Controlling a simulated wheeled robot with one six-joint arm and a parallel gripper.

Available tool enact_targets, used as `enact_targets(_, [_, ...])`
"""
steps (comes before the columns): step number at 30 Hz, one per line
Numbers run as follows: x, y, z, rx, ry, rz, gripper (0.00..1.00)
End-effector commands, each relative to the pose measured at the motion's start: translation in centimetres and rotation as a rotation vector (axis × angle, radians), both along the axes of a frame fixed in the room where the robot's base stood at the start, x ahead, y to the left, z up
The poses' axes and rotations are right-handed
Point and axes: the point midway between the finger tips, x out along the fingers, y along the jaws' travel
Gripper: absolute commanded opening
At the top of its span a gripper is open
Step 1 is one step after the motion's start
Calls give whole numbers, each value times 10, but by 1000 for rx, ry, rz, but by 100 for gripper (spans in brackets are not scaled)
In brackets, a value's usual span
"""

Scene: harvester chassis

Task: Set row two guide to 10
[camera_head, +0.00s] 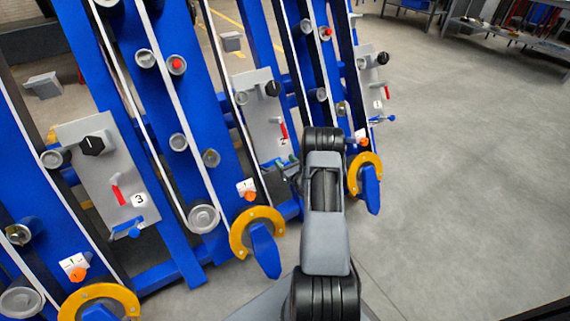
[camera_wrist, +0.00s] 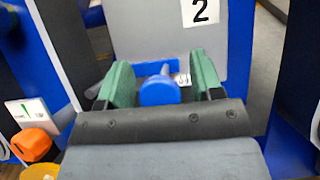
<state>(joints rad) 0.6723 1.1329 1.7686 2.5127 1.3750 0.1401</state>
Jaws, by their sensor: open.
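The grey row panel marked 2 (camera_head: 262,118) stands in the middle of the blue frame. It also shows in the wrist view (camera_wrist: 160,30), with its number plate (camera_wrist: 200,11) at the top.
An orange knob with a white label (camera_wrist: 33,143) is at lower left in the wrist view. The panel marked 3 (camera_head: 100,165) is to the left, and another panel (camera_head: 374,85) to the right. Yellow-rimmed wheels (camera_head: 256,228) stand below. Bare floor (camera_head: 450,180) lies to the right.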

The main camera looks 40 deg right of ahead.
Motion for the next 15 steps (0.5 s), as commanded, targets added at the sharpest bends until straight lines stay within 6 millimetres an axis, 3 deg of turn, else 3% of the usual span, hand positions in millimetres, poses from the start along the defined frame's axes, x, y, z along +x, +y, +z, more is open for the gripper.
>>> enact_targets(9, [2,0,0,0,0,0,60])
enact_targets(15, [2,0,0,0,0,0,41])
